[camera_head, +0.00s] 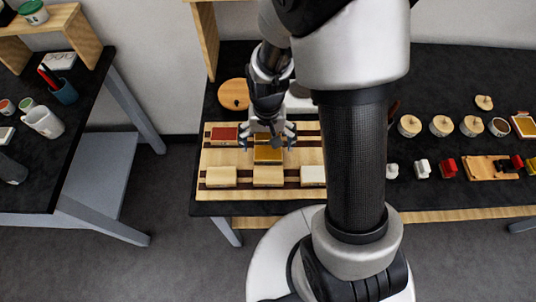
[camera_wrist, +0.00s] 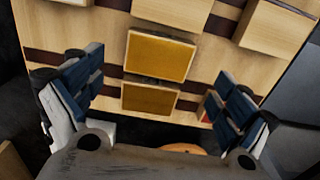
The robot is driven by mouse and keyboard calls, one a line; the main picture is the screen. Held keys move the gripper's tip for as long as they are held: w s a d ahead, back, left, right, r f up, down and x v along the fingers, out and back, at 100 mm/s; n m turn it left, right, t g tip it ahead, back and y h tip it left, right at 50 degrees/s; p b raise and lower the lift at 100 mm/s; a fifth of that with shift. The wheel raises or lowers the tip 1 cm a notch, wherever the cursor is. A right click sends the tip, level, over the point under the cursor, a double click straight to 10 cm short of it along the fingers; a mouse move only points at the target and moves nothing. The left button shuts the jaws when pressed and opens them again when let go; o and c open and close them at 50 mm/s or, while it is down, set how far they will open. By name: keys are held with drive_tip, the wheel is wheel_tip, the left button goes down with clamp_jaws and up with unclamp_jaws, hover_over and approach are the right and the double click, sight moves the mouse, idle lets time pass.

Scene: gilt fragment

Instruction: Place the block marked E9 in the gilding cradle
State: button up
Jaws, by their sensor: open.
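A wooden board (camera_head: 240,160) with dark strips lies on the black table and bears several blocks. A gold-topped block (camera_head: 268,154) sits mid-board; it also shows in the wrist view (camera_wrist: 160,55). A smaller gold-topped piece (camera_wrist: 149,98) lies beside it, between my open fingers. My gripper (camera_head: 267,137) is open above the board's back row, one finger to each side; it also shows in the wrist view (camera_wrist: 155,98). A red-topped block (camera_head: 224,135) lies left of the gripper. No E9 mark is legible, and I cannot tell which part is the gilding cradle.
Plain wooden blocks (camera_head: 221,176) line the board's front row. A round wooden lid (camera_head: 234,94) lies behind. Lidded jars (camera_head: 441,125) and small red and white items (camera_head: 448,167) stand to the right. A side table (camera_head: 75,160) with cups is at left. My arm hides the middle.

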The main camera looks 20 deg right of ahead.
sight(268, 153)
wheel_tip(268, 153, down, 5)
drive_tip(key=shift+s+d+b, duration=0.1)
drive_tip(key=shift+b, duration=0.9)
drive_tip(key=shift+r, duration=0.1)
drive_tip(key=c, duration=1.2)
drive_tip(key=shift+c, duration=0.2)
drive_tip(key=shift+r, duration=0.1)
wheel_tip(268, 153, up, 20)
drive_tip(key=p, duration=0.6)
